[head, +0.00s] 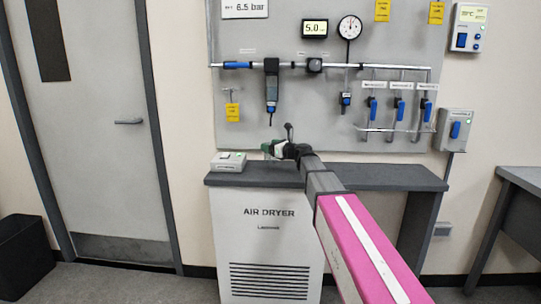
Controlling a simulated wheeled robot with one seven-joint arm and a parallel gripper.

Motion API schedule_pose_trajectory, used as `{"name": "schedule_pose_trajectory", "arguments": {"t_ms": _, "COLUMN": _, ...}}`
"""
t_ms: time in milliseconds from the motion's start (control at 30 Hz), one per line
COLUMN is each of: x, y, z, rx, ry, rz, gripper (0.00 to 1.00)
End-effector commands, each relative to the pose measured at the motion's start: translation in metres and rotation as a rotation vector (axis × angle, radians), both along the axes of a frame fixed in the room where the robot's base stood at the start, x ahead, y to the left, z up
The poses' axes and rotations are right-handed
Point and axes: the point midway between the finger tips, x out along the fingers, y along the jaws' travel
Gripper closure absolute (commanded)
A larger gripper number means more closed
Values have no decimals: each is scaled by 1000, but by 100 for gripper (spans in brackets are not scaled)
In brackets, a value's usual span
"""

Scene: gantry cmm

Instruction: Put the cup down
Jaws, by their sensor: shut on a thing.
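My gripper (279,149) is at the far end of my outstretched arm, over the dark worktop above the air dryer. It is shut on a small green and white thing, which looks like the cup (267,149). Only a small part of the cup shows beside the dark gripper. I cannot tell its tilt, or whether it touches the worktop (385,178) or is held above it.
A small white box (229,161) sits on the worktop left of my gripper. A grey wall panel with blue valves (397,108), a gauge (349,27) and a hanging filter (271,90) rises behind. The worktop right of my arm is clear.

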Motion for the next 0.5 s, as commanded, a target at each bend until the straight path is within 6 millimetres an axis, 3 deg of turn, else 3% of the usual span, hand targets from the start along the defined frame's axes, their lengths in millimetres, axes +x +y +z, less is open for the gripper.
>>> {"name": "schedule_pose_trajectory", "arguments": {"t_ms": 300, "x": -1, "y": 0, "z": -36, "rx": -1, "ry": 1, "rz": 0, "gripper": 57}}
{"name": "schedule_pose_trajectory", "arguments": {"t_ms": 500, "x": -1, "y": 0, "z": -37, "rx": -1, "ry": -1, "rz": 0, "gripper": 57}}
